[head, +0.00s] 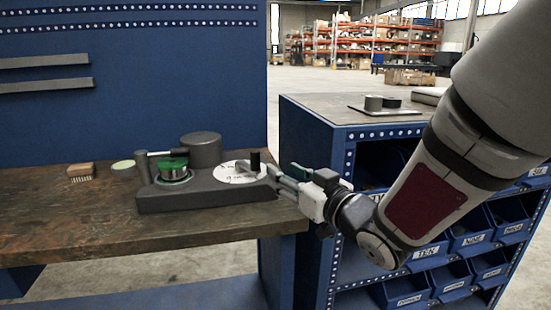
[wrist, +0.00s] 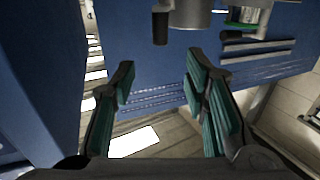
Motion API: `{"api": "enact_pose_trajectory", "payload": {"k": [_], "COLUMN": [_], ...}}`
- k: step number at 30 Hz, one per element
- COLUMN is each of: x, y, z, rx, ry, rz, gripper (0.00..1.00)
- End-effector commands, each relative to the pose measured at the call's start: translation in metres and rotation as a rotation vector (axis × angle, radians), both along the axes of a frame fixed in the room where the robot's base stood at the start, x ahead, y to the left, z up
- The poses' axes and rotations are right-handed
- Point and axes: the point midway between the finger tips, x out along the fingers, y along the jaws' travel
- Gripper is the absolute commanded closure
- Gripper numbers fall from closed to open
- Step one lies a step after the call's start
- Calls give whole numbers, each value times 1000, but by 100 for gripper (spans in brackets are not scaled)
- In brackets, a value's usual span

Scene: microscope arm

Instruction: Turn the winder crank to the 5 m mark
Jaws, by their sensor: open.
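The winder (head: 205,199) is a dark grey block on the wooden bench, with a white marked dial (head: 232,176) at its right end. The crank's upright black handle (head: 255,161) stands at the dial's right rear; its marks are too small to read. The handle also shows in the wrist view (wrist: 160,27), beyond the fingertips. My gripper (head: 286,174) is at the winder's right end, just right of the handle. In the wrist view its green-padded fingers (wrist: 160,80) are spread and empty, and the handle is apart from them.
A brush (head: 81,172) and a pale round disc (head: 123,165) lie at left. A blue cabinet (head: 315,150) with bins stands right of the bench. The front bench strip is clear.

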Motion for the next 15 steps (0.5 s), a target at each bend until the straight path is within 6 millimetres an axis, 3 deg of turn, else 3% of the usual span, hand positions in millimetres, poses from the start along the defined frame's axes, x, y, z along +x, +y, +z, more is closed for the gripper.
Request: {"api": "enact_pose_trajectory", "payload": {"k": [5, 15], "x": [12, 63], "y": [11, 49], "z": [0, 0], "rx": [1, 0], "ry": [-4, -5], "rz": [6, 6], "gripper": [59, 59]}}
